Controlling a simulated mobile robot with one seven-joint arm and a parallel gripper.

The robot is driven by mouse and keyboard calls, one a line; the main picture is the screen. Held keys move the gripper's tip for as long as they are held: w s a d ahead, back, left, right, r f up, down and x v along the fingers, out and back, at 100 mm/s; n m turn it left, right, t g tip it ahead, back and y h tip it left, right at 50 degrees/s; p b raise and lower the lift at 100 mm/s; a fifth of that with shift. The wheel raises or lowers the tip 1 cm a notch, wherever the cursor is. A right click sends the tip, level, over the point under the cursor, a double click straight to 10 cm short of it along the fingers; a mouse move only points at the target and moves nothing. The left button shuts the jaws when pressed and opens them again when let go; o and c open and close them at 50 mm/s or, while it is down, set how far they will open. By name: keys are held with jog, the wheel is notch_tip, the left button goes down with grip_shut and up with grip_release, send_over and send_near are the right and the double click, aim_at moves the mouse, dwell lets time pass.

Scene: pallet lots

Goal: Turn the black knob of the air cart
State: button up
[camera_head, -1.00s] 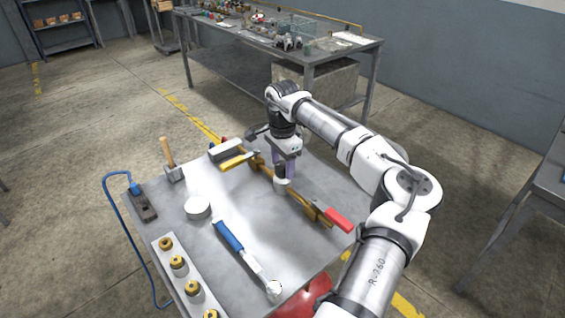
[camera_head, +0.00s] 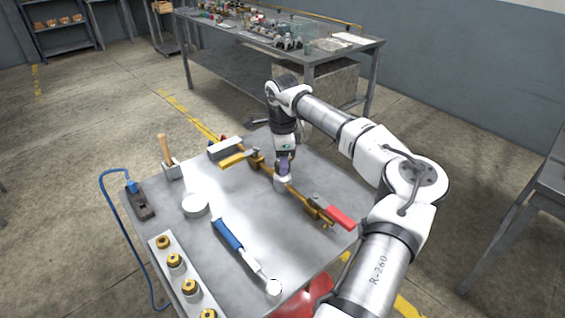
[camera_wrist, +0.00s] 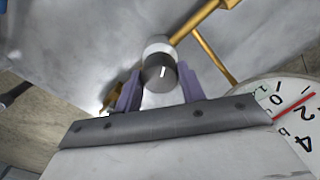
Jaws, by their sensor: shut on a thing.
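The black knob (camera_wrist: 160,74) has a white line on its end and sits on a white and grey round body (camera_wrist: 157,47), which joins a brass pipe. The body shows in the head view (camera_head: 282,184) near the middle of the cart top. My gripper (camera_head: 284,165) points down over it, and its purple fingers hide the knob there. In the wrist view the fingers stand on both sides of the knob, and my gripper (camera_wrist: 160,90) is shut on it. A white dial (camera_wrist: 292,108) with a red pointer shows at the lower right of the wrist view.
A rail with several brass fittings (camera_head: 175,260) lies along the left. A workbench (camera_head: 345,50) stands behind.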

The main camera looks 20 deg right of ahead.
jog(key=o, duration=1)
jog(key=shift+c, duration=0.2)
jog(key=shift+r, duration=0.15)
